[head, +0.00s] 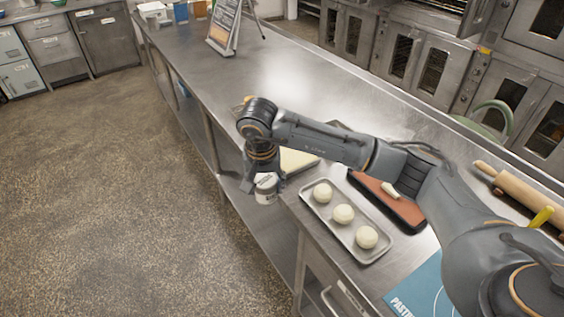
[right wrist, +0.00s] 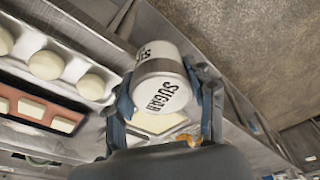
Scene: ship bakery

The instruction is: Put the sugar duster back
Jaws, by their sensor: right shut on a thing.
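The sugar duster (head: 266,188) is a white can with dark lettering. In the right wrist view the duster (right wrist: 162,88) reads "SUGAR" and sits between both fingers. My right gripper (head: 262,178) is shut on it and points down at the counter's front edge, left of the dough tray. In the right wrist view my right gripper (right wrist: 165,100) has one finger on each side of the can. I cannot tell from the head view how high the can is held. My left gripper is not in view.
A metal tray (head: 322,226) with three dough balls lies right of the duster. A dark tray with a reddish-brown lining (head: 400,208), a pale board (head: 298,160), a rolling pin (head: 520,188) and a blue book (head: 425,290) are nearby. The far counter (head: 275,75) is mostly clear before a standing sign (head: 224,25).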

